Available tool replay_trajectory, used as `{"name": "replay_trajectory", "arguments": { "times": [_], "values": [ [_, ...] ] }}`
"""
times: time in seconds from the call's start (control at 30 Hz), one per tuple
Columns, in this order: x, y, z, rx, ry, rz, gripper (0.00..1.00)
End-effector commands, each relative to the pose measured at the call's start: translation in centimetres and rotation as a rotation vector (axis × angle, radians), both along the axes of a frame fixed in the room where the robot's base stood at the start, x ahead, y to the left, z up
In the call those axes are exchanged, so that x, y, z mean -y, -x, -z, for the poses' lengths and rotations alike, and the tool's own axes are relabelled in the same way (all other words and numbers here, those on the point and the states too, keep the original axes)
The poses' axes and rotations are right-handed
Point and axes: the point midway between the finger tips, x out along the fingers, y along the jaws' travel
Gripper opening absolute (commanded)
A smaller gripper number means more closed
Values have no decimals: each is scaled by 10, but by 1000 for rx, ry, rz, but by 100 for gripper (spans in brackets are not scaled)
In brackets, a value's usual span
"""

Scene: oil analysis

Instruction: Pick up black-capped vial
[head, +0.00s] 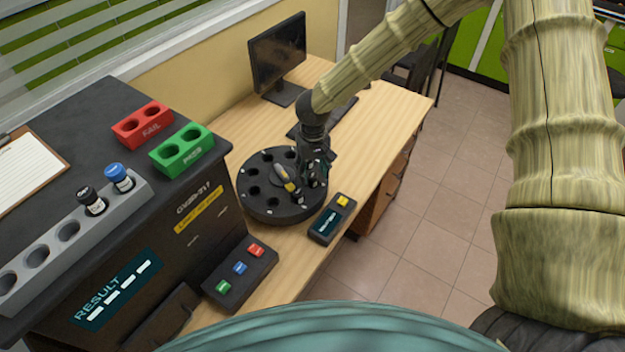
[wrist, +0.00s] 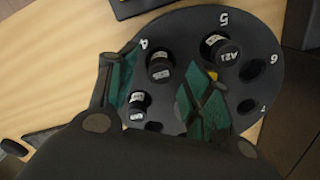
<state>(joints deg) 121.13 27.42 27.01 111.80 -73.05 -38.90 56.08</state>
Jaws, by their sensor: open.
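My gripper (head: 308,182) is open over the black round carousel (head: 255,205) on the wooden desk. In the wrist view its two dark green-padded fingers (wrist: 165,85) stand apart. A black-capped vial (wrist: 160,67) with a white label shows between them near number 4. Another dark-capped vial (wrist: 138,103) shows nearer the palm, and one marked A21 (wrist: 228,55) stands beyond the right finger, near number 5. I cannot tell whether the fingers touch any vial. A separate black-capped vial (head: 91,201) stands in the grey rack (head: 130,198) at the left.
A blue-capped vial (head: 118,177) stands in the same rack. Red (head: 142,124) and green (head: 181,150) two-hole holders sit on the dark cabinet. A button box (head: 240,278) and a small display box (head: 329,219) lie near the carousel. A monitor (head: 277,54) stands behind.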

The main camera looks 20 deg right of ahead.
Motion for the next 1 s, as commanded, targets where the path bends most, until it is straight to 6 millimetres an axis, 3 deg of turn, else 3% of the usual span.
{"name": "replay_trajectory", "arguments": {
  "times": [0.27,0.6,0.87,1.0],
  "values": [
    [0,1,19,-1,0,0,50],
    [0,0,23,1,1,-1,50],
    [0,0,23,1,1,-1,3],
    [0,0,23,1,1,-1,2]
  ]
}}
